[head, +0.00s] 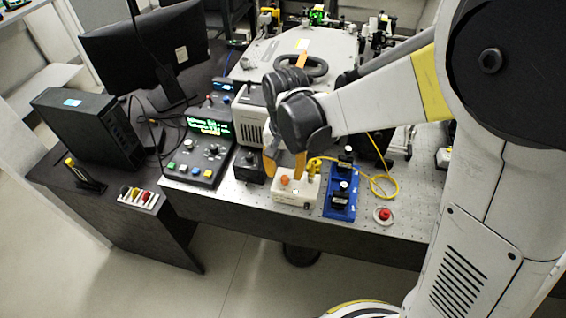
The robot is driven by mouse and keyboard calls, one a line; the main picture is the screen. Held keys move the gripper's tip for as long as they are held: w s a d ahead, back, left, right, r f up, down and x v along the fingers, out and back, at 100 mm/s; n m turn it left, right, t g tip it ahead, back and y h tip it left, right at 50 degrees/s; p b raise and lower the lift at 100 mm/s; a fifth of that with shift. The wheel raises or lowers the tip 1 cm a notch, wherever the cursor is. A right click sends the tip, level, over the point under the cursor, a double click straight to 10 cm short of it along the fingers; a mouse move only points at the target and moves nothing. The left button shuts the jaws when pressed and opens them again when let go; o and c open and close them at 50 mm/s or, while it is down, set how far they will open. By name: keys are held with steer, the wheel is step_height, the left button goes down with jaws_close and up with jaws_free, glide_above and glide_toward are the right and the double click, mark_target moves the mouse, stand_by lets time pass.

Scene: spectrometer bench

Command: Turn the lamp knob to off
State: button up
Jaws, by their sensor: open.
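My gripper (285,168) points down over the front edge of the bench, its two orange fingertips apart with nothing seen between them. Just below and in front of it is a small white box (292,198) with an orange round knob or button (284,180) on top. Whether a fingertip touches the white box is also unclear.
A console with green text (212,130) and several knobs stands left. A blue stand (340,200) with black parts, a yellow cable (384,184) and a red button (383,215) are right. A vented white housing (248,122) sits behind the gripper. Open floor lies in front.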

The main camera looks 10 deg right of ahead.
mark_target(285, 180)
steer(key=shift+f+b, duration=0.3)
steer(key=shift+f, duration=1.1)
jaws_close()
